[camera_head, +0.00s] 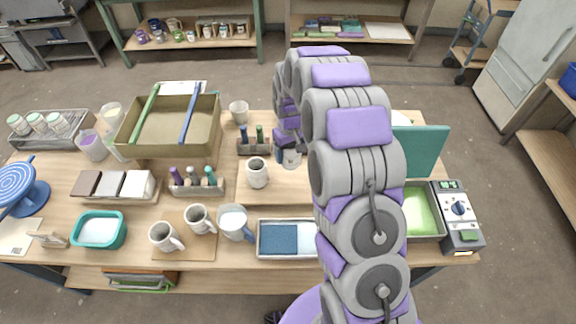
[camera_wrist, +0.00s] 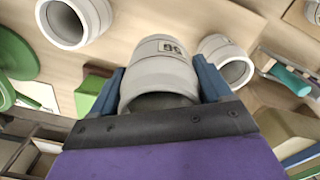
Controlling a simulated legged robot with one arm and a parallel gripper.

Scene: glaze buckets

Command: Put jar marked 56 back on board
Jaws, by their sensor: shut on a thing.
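The jar marked 56 (camera_wrist: 165,72) is pale grey, with a dark-framed label that looks upside down in the wrist view. My gripper (camera_wrist: 162,85) is shut on it, with one blue finger on each side. In the head view my gripper (camera_head: 284,147) is over the middle of the table, partly hidden by my arm, and the jar (camera_head: 292,159) shows beside it. Whether the jar touches the surface below cannot be told. A similar pale jar (camera_head: 257,174) stands to its left. A wooden board (camera_head: 186,252) at the front bears two pale mugs.
Bottle racks (camera_head: 255,150) stand left of my gripper. A large olive bin (camera_head: 140,148) is at the back left. A blue-and-white tray (camera_head: 287,240) is in front; a green tray (camera_head: 421,212) and a control box (camera_head: 458,215) are on the right. My arm hides the table's middle right.

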